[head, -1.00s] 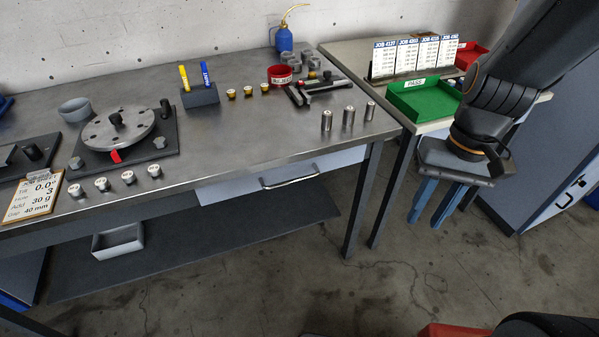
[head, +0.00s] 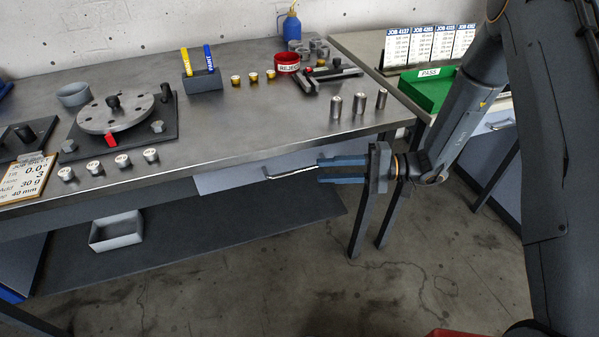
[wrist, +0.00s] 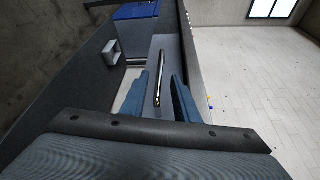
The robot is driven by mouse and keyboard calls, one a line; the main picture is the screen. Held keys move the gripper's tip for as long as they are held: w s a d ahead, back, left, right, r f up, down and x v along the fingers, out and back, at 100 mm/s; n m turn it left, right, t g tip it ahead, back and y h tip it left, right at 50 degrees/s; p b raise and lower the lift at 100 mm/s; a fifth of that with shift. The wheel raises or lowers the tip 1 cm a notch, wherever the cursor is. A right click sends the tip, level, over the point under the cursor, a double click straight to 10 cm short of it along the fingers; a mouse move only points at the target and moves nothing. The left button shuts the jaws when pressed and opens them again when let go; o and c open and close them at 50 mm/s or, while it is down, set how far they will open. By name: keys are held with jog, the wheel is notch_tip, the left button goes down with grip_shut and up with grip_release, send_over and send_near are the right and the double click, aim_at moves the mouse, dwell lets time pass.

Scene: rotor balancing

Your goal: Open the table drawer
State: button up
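The table drawer (head: 228,180) is a pale grey-blue front under the right part of the steel table (head: 250,130). It looks shut. Its bar handle (head: 288,174) is silver and runs along the front; it also shows in the wrist view (wrist: 161,72). My gripper (head: 320,170) has blue fingers, one above the other, pointing left at the right end of the handle. In the wrist view (wrist: 158,82) the fingers are apart, with the handle between them in the picture. The gripper is open. Whether a finger touches the handle I cannot tell.
Three metal cylinders (head: 359,103) stand near the table's right front corner. A dark table leg (head: 362,222) is just below my gripper. A grey bin (head: 116,231) sits on the lower shelf (head: 200,235).

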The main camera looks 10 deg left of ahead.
aim_at(305, 170)
jog(key=shift+w+a+f, duration=0.1)
jog(key=shift+w+a, duration=0.05)
jog(key=shift+a, duration=0.1)
jog(key=a, duration=0.2)
jog(key=s+a, duration=0.1)
jog(key=a, duration=0.2)
jog(key=a+p, duration=0.1)
jog(key=a, duration=0.1)
jog(key=shift+s+a+f, duration=0.15)
jog(key=shift+f, duration=0.15)
jog(key=shift+c, duration=0.3)
grip_shut()
